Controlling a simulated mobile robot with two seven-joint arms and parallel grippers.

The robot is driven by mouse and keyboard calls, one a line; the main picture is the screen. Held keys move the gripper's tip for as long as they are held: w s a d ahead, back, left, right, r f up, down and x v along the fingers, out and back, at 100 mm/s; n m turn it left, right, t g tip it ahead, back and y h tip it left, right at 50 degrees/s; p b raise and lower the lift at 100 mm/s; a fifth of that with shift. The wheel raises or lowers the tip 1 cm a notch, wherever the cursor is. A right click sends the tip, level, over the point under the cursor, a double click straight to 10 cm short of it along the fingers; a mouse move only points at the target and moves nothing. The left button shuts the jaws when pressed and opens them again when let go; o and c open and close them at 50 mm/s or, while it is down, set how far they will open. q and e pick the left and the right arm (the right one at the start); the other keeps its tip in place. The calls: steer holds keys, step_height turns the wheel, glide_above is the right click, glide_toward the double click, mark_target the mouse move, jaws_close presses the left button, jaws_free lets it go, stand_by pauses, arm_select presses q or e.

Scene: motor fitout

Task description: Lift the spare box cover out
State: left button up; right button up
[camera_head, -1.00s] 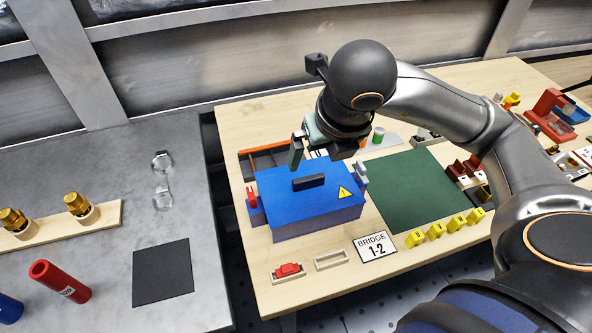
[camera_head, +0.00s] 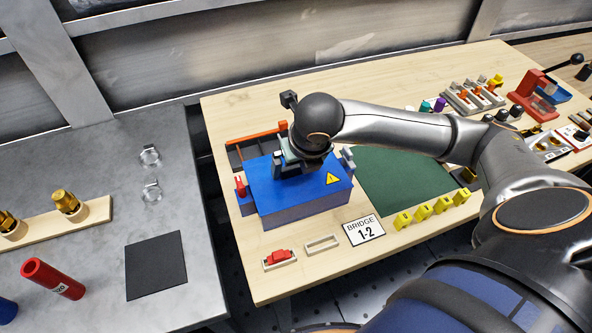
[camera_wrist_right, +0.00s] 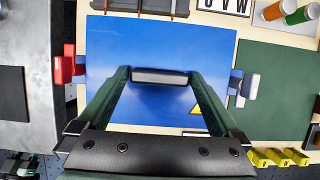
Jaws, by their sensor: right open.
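The blue box cover (camera_head: 312,197) with a yellow warning triangle sits on a box on the wooden table in the head view. Its handle (camera_wrist_right: 160,76) shows in the right wrist view as a dark bar with a pale top. My right gripper (camera_head: 296,172) is low over the cover and hides the handle in the head view. In the wrist view its two fingers (camera_wrist_right: 160,85) are open, one at each end of the handle; I cannot tell whether they touch it. A red latch (camera_wrist_right: 66,67) and a grey latch (camera_wrist_right: 243,84) flank the box. My left gripper is not in view.
A divided tray (camera_head: 255,143) lies behind the box. A green mat (camera_head: 395,175) is to its right. Yellow blocks (camera_head: 422,212), a "BRIDGE 1-2" sign (camera_head: 364,230) and a red part in a holder (camera_head: 280,257) lie in front. A grey table (camera_head: 90,150) stands left.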

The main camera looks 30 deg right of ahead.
jaws_close()
stand_by(0.8)
